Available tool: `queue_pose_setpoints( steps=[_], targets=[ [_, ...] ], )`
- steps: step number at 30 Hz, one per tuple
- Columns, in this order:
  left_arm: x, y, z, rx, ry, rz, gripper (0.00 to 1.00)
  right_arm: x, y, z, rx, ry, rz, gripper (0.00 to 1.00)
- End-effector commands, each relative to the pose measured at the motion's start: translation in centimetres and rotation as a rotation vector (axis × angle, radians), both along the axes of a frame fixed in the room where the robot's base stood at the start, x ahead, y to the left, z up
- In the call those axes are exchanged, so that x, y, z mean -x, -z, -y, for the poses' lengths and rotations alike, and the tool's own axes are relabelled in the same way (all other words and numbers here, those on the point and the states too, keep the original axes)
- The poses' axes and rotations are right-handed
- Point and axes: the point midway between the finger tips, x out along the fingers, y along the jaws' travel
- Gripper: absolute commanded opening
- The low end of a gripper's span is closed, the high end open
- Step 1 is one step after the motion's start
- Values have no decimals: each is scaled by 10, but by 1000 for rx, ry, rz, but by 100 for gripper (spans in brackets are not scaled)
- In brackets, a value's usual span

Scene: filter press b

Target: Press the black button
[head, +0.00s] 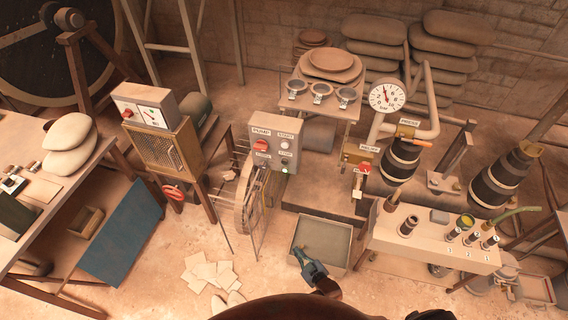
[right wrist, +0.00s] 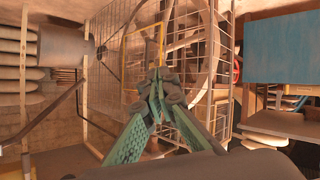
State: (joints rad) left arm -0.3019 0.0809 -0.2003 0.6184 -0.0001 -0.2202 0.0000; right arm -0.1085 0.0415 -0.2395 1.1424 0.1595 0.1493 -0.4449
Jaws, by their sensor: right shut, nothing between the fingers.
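The grey control box (head: 276,143) marked PUMP, START and STOP stands in the middle of the head view. I cannot clearly make out a black button at this size. My right gripper (head: 301,251) is below the box in the head view, over the grey tray, apart from the box. Its teal fingers meet at the tips in the right wrist view (right wrist: 157,80), shut and empty. My left gripper is not in view.
A caged wheel (head: 247,207) stands below the control box and beyond my right gripper. The grey tray (head: 334,233) is beside it. A bench (head: 460,250) with several small bottles stands at the right. A table (head: 75,180) with a blue panel (head: 120,230) stands at the left.

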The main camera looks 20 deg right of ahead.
Motion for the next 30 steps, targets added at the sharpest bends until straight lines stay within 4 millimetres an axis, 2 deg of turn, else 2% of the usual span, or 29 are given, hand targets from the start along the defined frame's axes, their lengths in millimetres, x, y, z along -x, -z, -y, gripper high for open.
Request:
queue_pose_setpoints(
  steps=[1,5,6,9,12,15,18,21,24,30],
  targets=[
    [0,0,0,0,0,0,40,-22,-28,-7,0,-8,69,0],
    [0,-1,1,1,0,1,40,-68,-101,-21,13,-22,246,0],
    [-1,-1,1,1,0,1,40,-80,-125,-25,17,-23,300,0],
    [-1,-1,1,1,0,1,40,-105,-184,-34,26,-24,436,0],
    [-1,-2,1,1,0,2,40,-122,-239,-41,34,-17,556,0],
    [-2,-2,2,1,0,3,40,-132,-283,-45,42,-8,652,0],
    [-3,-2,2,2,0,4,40,-137,-313,-48,47,2,718,0],
    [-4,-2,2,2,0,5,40,-139,-330,-49,48,7,754,0],
    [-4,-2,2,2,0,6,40,-139,-336,-49,51,9,767,0],
    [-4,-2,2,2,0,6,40,-139,-336,-49,51,8,768,0]
  ],
)
